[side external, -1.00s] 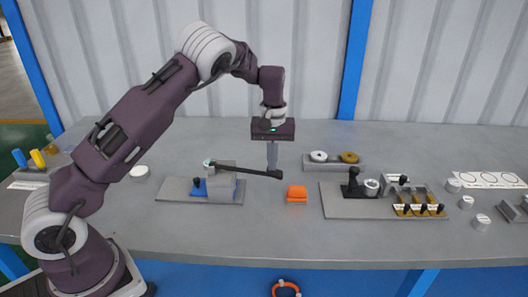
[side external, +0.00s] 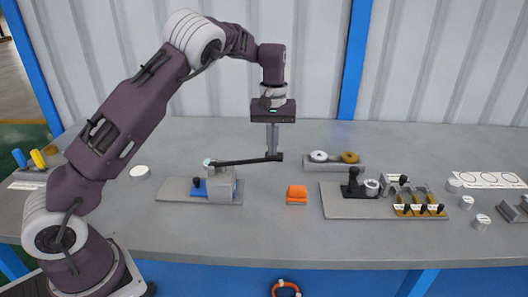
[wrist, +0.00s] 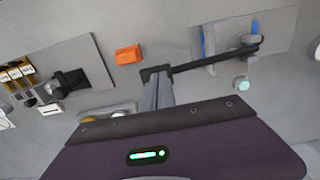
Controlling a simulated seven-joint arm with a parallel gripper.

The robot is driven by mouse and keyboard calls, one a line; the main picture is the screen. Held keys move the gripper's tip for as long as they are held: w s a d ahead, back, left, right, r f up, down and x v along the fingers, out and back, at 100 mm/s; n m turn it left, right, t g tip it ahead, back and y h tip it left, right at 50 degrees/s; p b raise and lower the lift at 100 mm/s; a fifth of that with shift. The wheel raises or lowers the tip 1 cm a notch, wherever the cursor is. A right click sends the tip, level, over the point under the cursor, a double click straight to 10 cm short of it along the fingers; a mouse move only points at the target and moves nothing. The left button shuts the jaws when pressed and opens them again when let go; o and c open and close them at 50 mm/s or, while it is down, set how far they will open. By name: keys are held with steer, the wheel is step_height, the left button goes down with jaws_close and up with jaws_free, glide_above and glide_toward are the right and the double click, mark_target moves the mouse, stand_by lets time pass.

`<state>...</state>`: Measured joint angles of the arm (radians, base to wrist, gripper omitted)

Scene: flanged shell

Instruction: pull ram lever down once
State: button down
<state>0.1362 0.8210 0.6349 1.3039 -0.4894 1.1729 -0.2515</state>
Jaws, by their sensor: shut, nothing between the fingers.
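The ram lever (side external: 245,161) is a thin black bar with a dark knob at its free end. It runs from the small grey press (side external: 222,184) on its base plate to the right, nearly level and rising slightly toward the knob. It also shows in the wrist view (wrist: 205,63). My gripper (side external: 272,153) is shut and empty, pointing straight down, with its fingertips at the knob end of the lever. In the wrist view my gripper (wrist: 158,85) meets the knob or sits right over it; whether they touch I cannot tell.
An orange block (side external: 297,194) lies right of the press. A grey fixture plate (side external: 345,208) with a black clamp and several yellow parts is further right. A holder (side external: 334,166) with a white and a brown ring stands behind. The bench front is mostly clear.

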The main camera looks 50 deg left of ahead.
step_height(320, 180, up, 6)
steer(key=shift+r, duration=0.9)
steer(key=s+d+r+m+t+h, duration=0.1)
steer(key=s+d+r+m, duration=0.15)
steer(key=s+r, duration=0.45)
steer(key=s+d+r+m+t+h, duration=0.1)
steer(key=s+d+r+t, duration=0.2)
steer(key=s, duration=0.6)
steer(key=s+d+f+m+y, duration=0.1)
steer(key=s+d+f+m, duration=0.1)
steer(key=s, duration=0.7)
steer(key=s+d+f+m+t+y, duration=0.1)
steer(key=s+d+f+m, duration=0.1)
steer(key=s, duration=0.7)
steer(key=shift+s+f+m+t, duration=0.2)
steer(key=shift+s+m+t, duration=0.1)
steer(key=shift+m, duration=0.45)
